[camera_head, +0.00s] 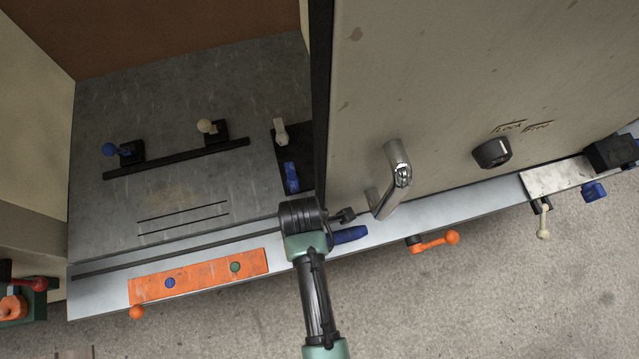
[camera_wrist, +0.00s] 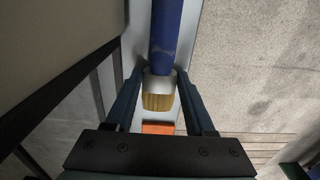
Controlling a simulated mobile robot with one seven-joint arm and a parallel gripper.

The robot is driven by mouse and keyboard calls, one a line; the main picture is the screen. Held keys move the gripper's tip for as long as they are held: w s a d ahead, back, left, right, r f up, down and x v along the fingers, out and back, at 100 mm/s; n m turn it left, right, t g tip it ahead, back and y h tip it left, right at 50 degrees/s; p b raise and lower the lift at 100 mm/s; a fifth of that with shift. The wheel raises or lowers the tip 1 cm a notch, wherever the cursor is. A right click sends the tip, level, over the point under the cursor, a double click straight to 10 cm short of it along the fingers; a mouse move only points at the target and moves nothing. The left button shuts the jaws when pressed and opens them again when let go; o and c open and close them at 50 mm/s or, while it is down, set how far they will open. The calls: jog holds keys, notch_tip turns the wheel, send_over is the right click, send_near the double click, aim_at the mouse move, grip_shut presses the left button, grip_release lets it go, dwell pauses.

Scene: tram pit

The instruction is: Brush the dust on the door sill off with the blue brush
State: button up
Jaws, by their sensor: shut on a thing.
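The blue brush (camera_head: 350,235) is at the door sill (camera_head: 95,292), just right of my wrist, with its handle pointing right. My gripper (camera_wrist: 157,84) is shut on it in the wrist view, one finger on each side of the pale ferrule. There the blue handle (camera_wrist: 165,30) points up the picture and the tan bristles (camera_wrist: 158,102) point toward my palm. In the head view my arm hides the bristles. I cannot tell whether the brush touches the sill. A faint brownish patch (camera_head: 170,196) shows on the grey floor plate behind the sill; I see no clear dust on the sill itself.
A large beige door (camera_head: 440,90) with a metal handle (camera_head: 391,180) stands close right of my gripper. An orange plate (camera_head: 200,276) with blue and green buttons lies on the sill at left. Levers (camera_head: 125,152) stand on the floor plate. An orange-knobbed lever (camera_head: 434,242) sticks out in front.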

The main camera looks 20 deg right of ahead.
jog(key=shift+r, duration=0.1)
grip_shut()
jog(key=shift+s+r, duration=0.1)
jog(key=shift+r, duration=0.05)
jog(key=r, duration=0.4)
jog(key=r+b, duration=0.1)
jog(key=r, duration=0.1)
jog(key=shift+s+r, duration=0.25)
jog(key=shift+s, duration=0.15)
jog(key=s+b, duration=0.3)
jog(key=s, duration=1.6)
jog(key=shift+b, duration=0.4)
jog(key=o, duration=0.7)
grip_release()
grip_shut()
